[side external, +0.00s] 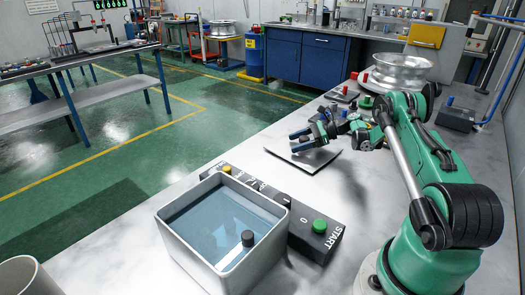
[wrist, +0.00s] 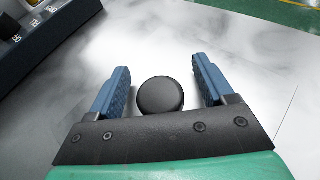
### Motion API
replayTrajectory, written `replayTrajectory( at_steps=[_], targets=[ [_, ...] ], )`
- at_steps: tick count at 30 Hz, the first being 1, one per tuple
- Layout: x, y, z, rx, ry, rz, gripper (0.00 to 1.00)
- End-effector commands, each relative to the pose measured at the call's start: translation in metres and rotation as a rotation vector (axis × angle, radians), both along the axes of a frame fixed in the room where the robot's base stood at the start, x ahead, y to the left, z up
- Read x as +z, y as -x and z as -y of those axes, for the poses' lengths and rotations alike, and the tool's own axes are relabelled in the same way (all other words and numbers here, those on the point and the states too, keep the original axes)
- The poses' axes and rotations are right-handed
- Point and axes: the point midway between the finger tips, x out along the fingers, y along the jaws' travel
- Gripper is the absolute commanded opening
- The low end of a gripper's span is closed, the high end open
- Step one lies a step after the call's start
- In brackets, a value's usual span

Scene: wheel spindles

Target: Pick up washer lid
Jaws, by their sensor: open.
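The washer lid (side external: 312,160) looks like a thin, flat grey plate lying on the light worktop, beyond the control panel. My gripper (side external: 298,139) is low over it, with its two blue fingers spread. In the wrist view, my gripper (wrist: 161,70) is open, with a round black knob (wrist: 160,95) between the fingers and a visible gap on each side. The knob seems to belong to the lid. The lid's outline is hard to make out in the wrist view, and the knob is hidden in the side external view.
A metal wheel (side external: 400,72) stands at the back.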

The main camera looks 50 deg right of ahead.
Motion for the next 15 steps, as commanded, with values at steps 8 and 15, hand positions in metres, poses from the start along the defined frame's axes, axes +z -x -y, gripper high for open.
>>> replayTrajectory(
  at_steps=[8,15],
  targets=[
    [0.0,0.0,0.0,0.0,0.001,-0.001,0.44],
    [0.0001,0.0,0.0,0.001,0.001,0.0,0.0]
  ],
)
